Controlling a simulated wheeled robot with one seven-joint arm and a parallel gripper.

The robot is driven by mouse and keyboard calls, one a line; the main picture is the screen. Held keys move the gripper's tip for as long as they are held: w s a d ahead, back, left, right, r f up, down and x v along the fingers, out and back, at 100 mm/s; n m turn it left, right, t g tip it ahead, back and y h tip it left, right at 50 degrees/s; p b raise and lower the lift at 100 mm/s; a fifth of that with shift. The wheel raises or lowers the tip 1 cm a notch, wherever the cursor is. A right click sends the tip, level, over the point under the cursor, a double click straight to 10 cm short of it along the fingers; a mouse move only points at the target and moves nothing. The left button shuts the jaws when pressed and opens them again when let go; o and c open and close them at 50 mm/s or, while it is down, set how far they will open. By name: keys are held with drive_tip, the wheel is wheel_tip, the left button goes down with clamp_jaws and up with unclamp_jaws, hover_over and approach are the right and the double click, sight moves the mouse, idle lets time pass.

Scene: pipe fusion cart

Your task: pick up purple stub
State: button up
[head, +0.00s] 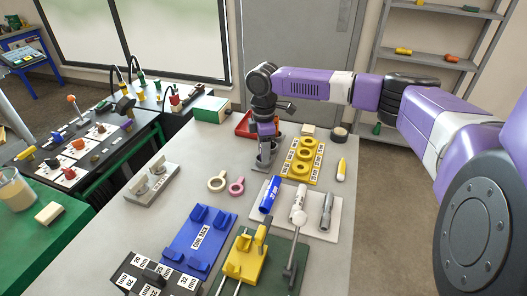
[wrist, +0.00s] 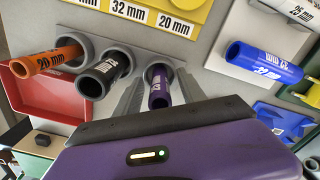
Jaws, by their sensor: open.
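The purple stub (wrist: 159,93) stands in a round grey socket of a grey rack (wrist: 140,45) in the wrist view. My gripper (wrist: 160,84) is open, with its grey fingers on either side of the purple stub. I cannot tell if they touch it. An orange stub (wrist: 48,61) marked 20 mm and a dark grey stub (wrist: 104,75) are in the sockets to its left. In the head view my gripper (head: 266,157) points down at the table's far part, and the purple stub cannot be made out there.
A yellow ring block (head: 303,160) stands right of my gripper, with a red tray (head: 243,127) behind it. A blue pipe (head: 269,193) and two grey or white pieces lie on a white board (head: 325,230). Two loose rings (head: 217,182) lie nearer. A blue fixture (head: 198,240) stands in front.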

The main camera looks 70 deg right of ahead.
clamp_jaws()
drive_tip(key=shift+r, duration=0.15)
